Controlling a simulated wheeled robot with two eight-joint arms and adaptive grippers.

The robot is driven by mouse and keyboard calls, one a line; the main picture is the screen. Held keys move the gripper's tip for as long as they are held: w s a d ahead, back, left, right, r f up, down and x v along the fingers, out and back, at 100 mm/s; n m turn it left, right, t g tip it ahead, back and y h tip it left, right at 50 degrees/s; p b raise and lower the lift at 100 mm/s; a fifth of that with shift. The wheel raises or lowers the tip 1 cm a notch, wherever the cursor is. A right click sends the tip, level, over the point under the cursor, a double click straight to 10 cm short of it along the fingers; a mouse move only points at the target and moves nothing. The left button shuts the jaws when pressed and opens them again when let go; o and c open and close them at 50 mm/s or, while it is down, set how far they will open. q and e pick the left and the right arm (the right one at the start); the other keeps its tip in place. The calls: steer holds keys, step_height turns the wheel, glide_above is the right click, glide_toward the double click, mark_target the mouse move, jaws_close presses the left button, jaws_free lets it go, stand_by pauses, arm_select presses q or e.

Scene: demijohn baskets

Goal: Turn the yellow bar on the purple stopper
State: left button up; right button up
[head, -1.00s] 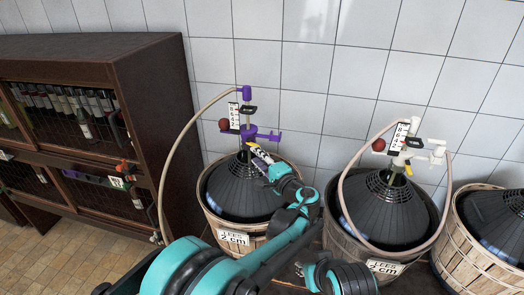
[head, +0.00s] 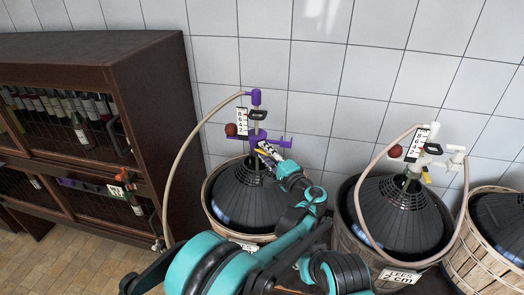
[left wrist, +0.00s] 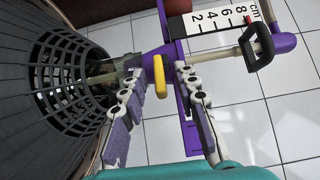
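The purple stopper (head: 257,135) sits on the neck of the left demijohn, with a ruler card and a dark red ball beside it. In the left wrist view, the purple stopper (left wrist: 166,52) runs up the middle, with the yellow bar (left wrist: 160,77) on it. My left gripper (left wrist: 159,82) is open, with one fingertip on each side of the yellow bar and visible gaps on both sides. In the head view, my left gripper (head: 267,150) is at the stopper and largely hides the bar. My right gripper does not show.
The left demijohn (head: 237,205) stands in a basket against the tiled wall. A hose (head: 189,140) arches left from the stopper. A second demijohn (head: 402,215) with a white stopper (head: 415,150) stands to the right. A dark wine cabinet (head: 150,90) stands left.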

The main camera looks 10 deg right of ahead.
mark_target(259, 151)
arm_select(q)
steer(key=shift+s, duration=0.15)
jaws_close()
steer(key=shift+a+h, duration=0.15)
steer(key=shift+h, duration=0.15)
steer(key=m+h, duration=0.2)
steer(key=m+t+h, duration=0.1)
steer(key=h, duration=0.1)
steer(key=shift+s+a, duration=0.25)
steer(key=shift+a, duration=0.15)
steer(key=m+g+h, duration=0.1)
steer(key=m+h, duration=0.1)
steer(key=h, duration=0.2)
steer(key=a+m+g+h, duration=0.1)
steer(key=m+h, duration=0.2)
steer(key=a+m+h+b, duration=0.1)
steer(key=m+h, duration=0.1)
steer(key=h, duration=0.2)
steer(key=shift+a+m+g+h, duration=0.2)
steer(key=shift+m+g+h, duration=0.1)
steer(key=shift+m+g, duration=0.1)
steer(key=shift+a+r+m+g+h, duration=0.1)
steer(key=shift+a+m+g+h, duration=0.1)
steer(key=shift+m+g+h, duration=1.05)
steer(key=shift+h, duration=0.35)
